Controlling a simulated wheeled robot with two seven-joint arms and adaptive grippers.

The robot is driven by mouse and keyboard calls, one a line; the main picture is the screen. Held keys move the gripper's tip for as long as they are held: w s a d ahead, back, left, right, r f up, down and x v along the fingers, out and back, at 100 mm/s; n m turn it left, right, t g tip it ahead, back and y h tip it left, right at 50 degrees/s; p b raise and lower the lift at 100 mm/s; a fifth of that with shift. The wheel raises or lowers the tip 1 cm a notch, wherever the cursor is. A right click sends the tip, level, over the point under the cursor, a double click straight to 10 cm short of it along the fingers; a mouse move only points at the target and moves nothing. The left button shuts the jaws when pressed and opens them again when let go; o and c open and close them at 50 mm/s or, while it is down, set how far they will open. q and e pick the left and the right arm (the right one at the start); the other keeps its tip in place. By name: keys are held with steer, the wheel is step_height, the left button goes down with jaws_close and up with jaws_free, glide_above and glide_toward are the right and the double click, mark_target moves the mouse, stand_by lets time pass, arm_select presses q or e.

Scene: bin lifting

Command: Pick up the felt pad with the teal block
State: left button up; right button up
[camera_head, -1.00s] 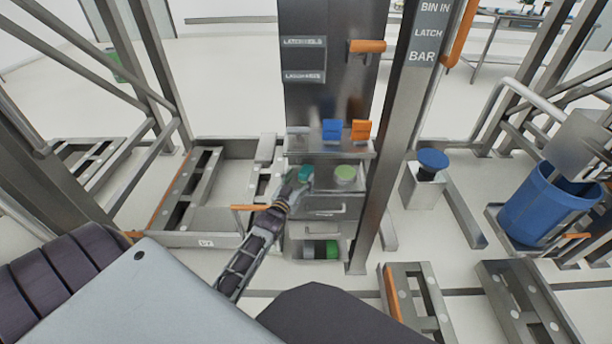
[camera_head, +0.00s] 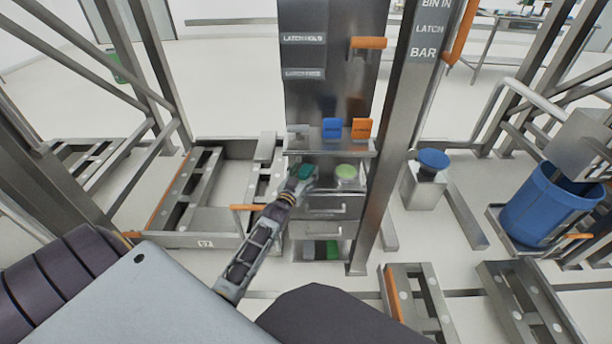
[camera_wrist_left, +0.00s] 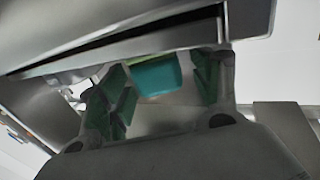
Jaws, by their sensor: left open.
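The teal block (camera_head: 303,171) is at the left of the open bay in the grey cabinet, partly hidden by my left gripper (camera_head: 296,182), which reaches it from the front left. In the left wrist view the teal block (camera_wrist_left: 158,76) lies between the two spread green-lined fingers of my left gripper (camera_wrist_left: 160,88), with gaps on both sides. A yellow-green edge (camera_wrist_left: 138,60) shows just behind the block; I cannot tell whether it is the felt pad. My right gripper is not in view.
A light green round piece (camera_head: 346,172) sits right of the block in the bay. A metal shelf edge (camera_head: 330,150) runs above, with blue (camera_head: 332,128) and orange (camera_head: 361,128) tags. Drawers (camera_head: 322,208) lie below. A steel post (camera_head: 395,150) stands close on the right.

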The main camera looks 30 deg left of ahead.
arm_select(q)
steer(key=shift+w+a, duration=0.2)
steer(key=shift+w, duration=0.7)
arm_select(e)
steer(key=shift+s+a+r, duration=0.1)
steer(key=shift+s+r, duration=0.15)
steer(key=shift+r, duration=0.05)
arm_select(q)
steer(key=c, duration=1.2)
